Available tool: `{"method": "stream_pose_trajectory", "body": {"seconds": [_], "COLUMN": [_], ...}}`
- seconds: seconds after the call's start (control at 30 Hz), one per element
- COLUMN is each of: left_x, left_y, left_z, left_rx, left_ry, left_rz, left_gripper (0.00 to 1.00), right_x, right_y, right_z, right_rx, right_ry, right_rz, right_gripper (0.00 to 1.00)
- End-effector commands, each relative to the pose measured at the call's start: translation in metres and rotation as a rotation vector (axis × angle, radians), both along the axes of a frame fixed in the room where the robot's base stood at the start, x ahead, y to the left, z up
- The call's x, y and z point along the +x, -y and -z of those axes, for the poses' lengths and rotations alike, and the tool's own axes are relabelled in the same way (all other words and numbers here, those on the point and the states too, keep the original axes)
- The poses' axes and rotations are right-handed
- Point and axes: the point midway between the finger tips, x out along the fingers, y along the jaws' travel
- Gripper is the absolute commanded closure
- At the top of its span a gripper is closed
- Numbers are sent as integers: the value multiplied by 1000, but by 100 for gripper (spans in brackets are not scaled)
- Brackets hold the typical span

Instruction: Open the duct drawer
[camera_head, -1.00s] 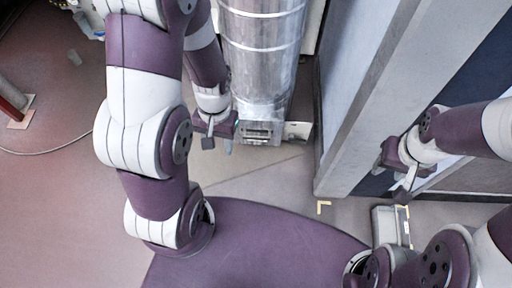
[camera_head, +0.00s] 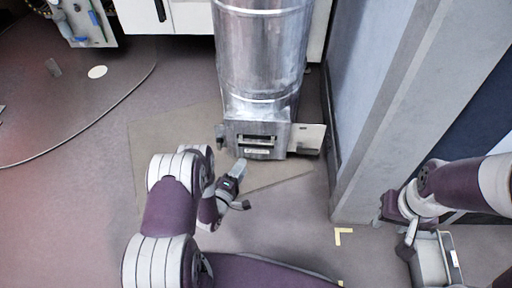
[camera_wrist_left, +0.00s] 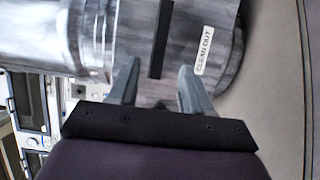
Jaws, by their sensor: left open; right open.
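The silver metal duct (camera_head: 262,55) stands upright at the upper middle of the head view. At its foot is a boxy drawer front (camera_head: 235,141) with a dark slot and a pale label. In the left wrist view the dark slot (camera_wrist_left: 160,38) and the "CLEAN OUT" label (camera_wrist_left: 203,50) show close up. My left gripper (camera_head: 242,188) is open and empty, just in front of the drawer front and apart from it; its fingers (camera_wrist_left: 158,78) also show in the left wrist view. My right gripper (camera_head: 394,231) is open and empty at the right, away from the duct.
A small plate (camera_head: 306,139) sticks out right of the drawer front. A grey wall panel (camera_head: 385,110) stands to the right. A grey bin (camera_head: 432,258) lies under my right gripper. The floor left of the duct is clear.

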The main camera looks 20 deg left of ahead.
Motion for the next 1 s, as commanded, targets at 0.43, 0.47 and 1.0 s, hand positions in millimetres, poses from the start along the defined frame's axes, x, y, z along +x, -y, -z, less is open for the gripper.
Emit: {"method": "stream_pose_trajectory", "body": {"seconds": [0.43, 0.47, 1.0], "left_x": [101, 105, 119], "left_y": [17, 17, 19], "left_z": [6, 5, 1], "left_rx": [5, 5, 5], "left_ry": [1, 1, -3], "left_rz": [1, 1, -1], "left_gripper": [51, 51, 97], "right_x": [0, 0, 0], "right_y": [0, 0, 0], "right_z": [56, 57, 60], "right_rx": [0, 0, 0], "right_ry": [-1, -1, -1], "right_rz": [0, 0, 0], "right_gripper": [57, 57, 57]}}
